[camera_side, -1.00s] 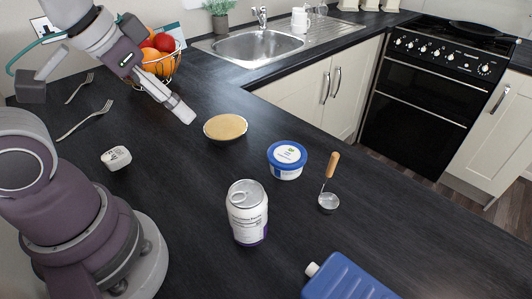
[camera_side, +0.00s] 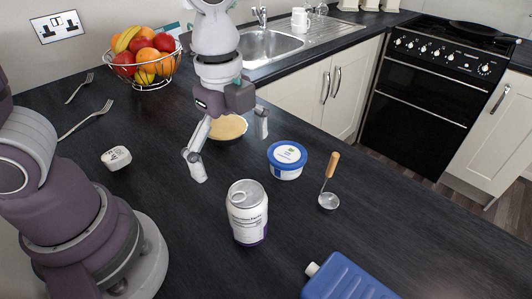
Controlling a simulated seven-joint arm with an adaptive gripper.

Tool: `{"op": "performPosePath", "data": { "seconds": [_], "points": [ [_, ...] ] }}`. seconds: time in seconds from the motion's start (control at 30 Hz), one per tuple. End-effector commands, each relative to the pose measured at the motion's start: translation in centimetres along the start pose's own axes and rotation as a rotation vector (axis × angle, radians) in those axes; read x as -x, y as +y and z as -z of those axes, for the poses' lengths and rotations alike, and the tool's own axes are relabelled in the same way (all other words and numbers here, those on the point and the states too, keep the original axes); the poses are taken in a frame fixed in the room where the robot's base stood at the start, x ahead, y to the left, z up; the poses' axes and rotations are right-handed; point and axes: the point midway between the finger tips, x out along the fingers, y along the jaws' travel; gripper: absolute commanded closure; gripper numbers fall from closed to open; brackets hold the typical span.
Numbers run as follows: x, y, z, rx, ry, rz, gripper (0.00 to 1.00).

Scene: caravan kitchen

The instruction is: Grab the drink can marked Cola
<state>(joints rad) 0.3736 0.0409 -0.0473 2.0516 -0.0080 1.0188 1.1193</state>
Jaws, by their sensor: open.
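One drink can (camera_side: 247,213) stands upright on the dark worktop in the middle front of the side view. It is white with a purple band at the bottom. Its visible side shows a small printed text panel, and I cannot read the name Cola on it. My gripper (camera_side: 231,158) is open and empty, pointing down with its fingers spread wide. In the picture it is above and behind the can, with no visible contact. It partly covers a round tan-topped dish (camera_side: 228,127) behind it.
A blue-lidded tub (camera_side: 287,160) and a wooden-handled scoop (camera_side: 329,188) lie right of the can. A blue jug (camera_side: 346,279) lies at the front. A small white container (camera_side: 116,158), forks (camera_side: 86,120) and a fruit basket (camera_side: 147,62) are to the left.

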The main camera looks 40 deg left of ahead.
Motion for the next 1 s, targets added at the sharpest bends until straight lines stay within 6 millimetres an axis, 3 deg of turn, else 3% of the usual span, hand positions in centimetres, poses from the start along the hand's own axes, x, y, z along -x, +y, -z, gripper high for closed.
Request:
{"op": "performPosePath", "data": {
  "seconds": [0.13, 0.63, 0.93, 1.0],
  "points": [
    [-1.8, 0.1, 0.7, -0.111, -0.012, -0.036, 0.03],
    [-10.1, -0.1, 1.4, -0.105, -0.013, -0.035, 0.03],
    [-11.0, -0.2, 1.4, -0.104, -0.010, -0.028, 0.03],
    [-11.0, -0.2, 1.4, -0.104, -0.010, -0.028, 0.12]
  ]
}}
